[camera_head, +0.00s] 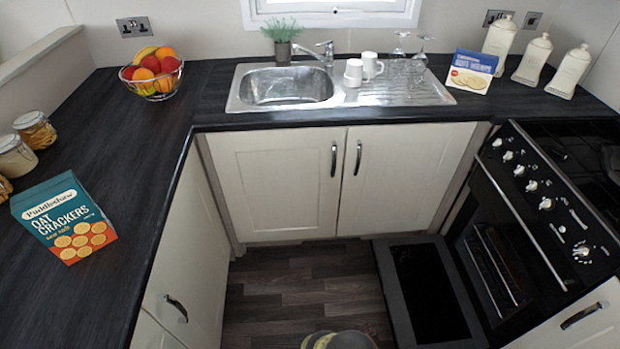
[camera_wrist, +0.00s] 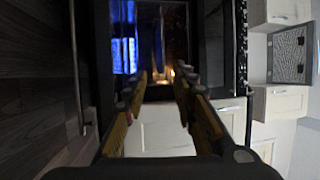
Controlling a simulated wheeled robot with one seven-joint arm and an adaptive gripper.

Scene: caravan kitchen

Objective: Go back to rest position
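My gripper (camera_wrist: 160,88) shows in the wrist view with its two fingers spread apart. Nothing is between the fingers, so it is open and empty. Past the fingertips is a dark, glossy panel with blue and warm reflections, and pale cupboard fronts. The wrist picture is turned sideways.
The black oven and hob (camera_head: 530,215) stand at the right. An oat crackers box (camera_head: 65,220) and a fruit bowl (camera_head: 152,75) stand on the dark left counter (camera_head: 150,145). The sink (camera_head: 285,87) is at the back. The wooden floor (camera_head: 300,285) between the cupboards shows open room.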

